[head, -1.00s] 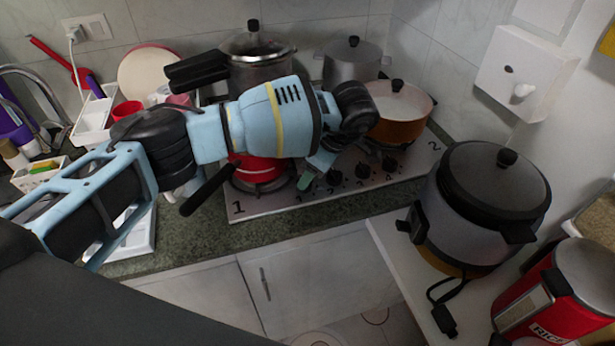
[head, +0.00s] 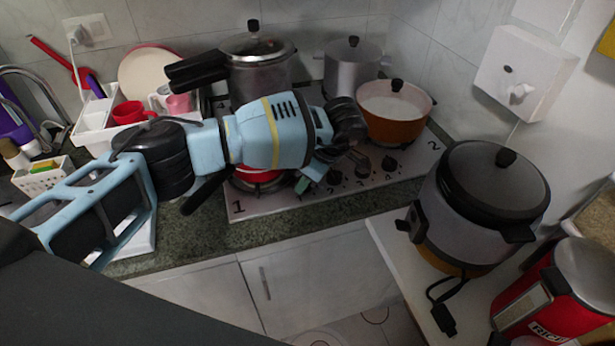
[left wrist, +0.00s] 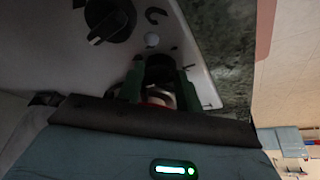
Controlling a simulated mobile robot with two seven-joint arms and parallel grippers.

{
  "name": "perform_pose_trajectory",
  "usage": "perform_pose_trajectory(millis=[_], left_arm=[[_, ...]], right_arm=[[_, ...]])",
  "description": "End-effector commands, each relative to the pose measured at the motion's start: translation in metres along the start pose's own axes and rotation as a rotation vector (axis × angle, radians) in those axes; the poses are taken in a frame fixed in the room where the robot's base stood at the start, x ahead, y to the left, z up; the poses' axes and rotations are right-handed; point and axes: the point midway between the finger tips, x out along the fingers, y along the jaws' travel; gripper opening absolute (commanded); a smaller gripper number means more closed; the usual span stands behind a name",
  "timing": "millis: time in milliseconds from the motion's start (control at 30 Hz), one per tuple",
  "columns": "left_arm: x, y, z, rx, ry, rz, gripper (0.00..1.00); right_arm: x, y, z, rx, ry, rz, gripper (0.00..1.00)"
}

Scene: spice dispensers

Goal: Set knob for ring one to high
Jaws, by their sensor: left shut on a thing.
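The stove's front panel (head: 270,203) carries a row of dark knobs. The leftmost knob is hidden by my left gripper (head: 309,178) in the head view; other knobs (head: 334,176) show to its right. In the left wrist view, the green fingertips of my left gripper (left wrist: 157,82) are closed around a dark knob (left wrist: 159,68) near the panel's edge. A neighbouring black knob (left wrist: 110,17), with a white pointer line, stands apart from the gripper. The held knob's pointer cannot be made out. My right gripper is not in view.
A red pot (head: 256,178) sits under my left arm on the stove. A pressure cooker (head: 258,68), a grey pot (head: 352,66) and an orange pot (head: 396,117) stand behind. A rice cooker (head: 485,205) is at the right. The floor in front is clear.

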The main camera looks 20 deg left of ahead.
Motion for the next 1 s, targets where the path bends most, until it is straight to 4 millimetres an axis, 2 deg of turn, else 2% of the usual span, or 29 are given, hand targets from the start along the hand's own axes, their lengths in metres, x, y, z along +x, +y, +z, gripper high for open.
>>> perform_pose_trajectory(millis=[267, 433, 1000], left_arm=[[-0.001, 0.0, -0.001, 0.033, 0.0, 0.016, 0.12], [-0.002, -0.001, -0.001, 0.111, 0.0, 0.05, 0.12], [-0.002, -0.005, -0.003, 0.559, 0.001, 0.236, 0.12]], right_arm=[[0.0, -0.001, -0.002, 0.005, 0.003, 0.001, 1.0], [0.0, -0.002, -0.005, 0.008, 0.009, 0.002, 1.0], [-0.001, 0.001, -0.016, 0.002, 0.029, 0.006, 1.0]])
